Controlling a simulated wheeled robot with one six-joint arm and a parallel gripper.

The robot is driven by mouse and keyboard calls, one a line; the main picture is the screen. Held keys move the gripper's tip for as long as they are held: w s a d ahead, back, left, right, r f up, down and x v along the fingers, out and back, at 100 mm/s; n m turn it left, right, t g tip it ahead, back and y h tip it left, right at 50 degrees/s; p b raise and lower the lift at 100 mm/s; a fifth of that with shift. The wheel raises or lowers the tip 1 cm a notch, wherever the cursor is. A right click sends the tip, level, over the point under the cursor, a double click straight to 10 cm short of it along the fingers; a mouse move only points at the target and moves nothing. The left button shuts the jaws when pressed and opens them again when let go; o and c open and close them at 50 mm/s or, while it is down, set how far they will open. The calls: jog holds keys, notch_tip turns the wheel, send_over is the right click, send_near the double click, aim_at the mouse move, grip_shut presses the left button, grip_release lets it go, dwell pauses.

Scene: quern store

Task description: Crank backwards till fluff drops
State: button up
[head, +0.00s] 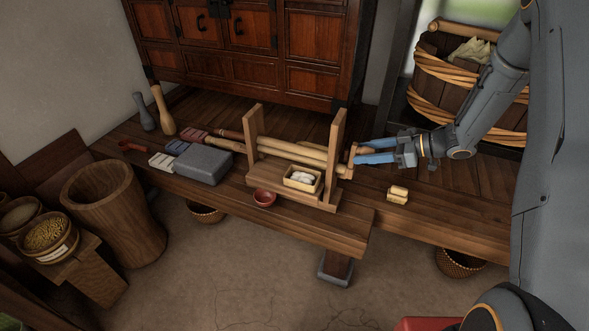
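A wooden roller gin stands on the plank bench, with two uprights and pale rollers (290,151) between them. Its wooden crank (351,161) is on the right end, outside the right upright. My gripper (362,151) reaches in from the right, its blue fingers on either side of the crank's handle and seemingly closed on it. The contact is small in view. A shallow tray (291,182) on the gin's base holds white fluff (302,177).
A grey block (203,164) and carding tools lie left. Small wooden pieces (398,194) lie right. A bound wooden tub (440,80) stands behind my arm; a cabinet (250,40) stands behind the bench.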

jog(key=shift+d, duration=0.4)
jog(key=p+v, duration=0.3)
jog(key=v, duration=0.4)
jog(key=shift+w+a+p, duration=0.1)
jog(key=shift+w+p, duration=0.05)
jog(key=shift+p, duration=0.15)
jog(key=w+r+m+t+h+p, duration=0.1)
jog(key=w+r+m+t+h, duration=0.25)
jog(key=w+r, duration=0.25)
jog(key=s+d+r+m+t+h+p, duration=0.1)
jog(key=s+d+r+m+h, duration=0.2)
jog(key=r+h, duration=0.35)
jog(key=s+a+r+m+g+p, duration=0.1)
jog(key=s+a+m+g, duration=0.1)
jog(key=s, duration=0.9)
jog(key=s+a+r+m+g+h+p, duration=0.1)
jog(key=s+a+m+g, duration=0.1)
jog(key=s, duration=0.9)
jog(key=s+a+r+m+g+h, duration=0.1)
jog(key=s+m+g, duration=0.3)
jog(key=s, duration=0.7)
jog(key=shift+a+r+p, duration=0.4)
jog(key=shift+a+r, duration=0.25)
jog(key=shift+a, duration=0.25)
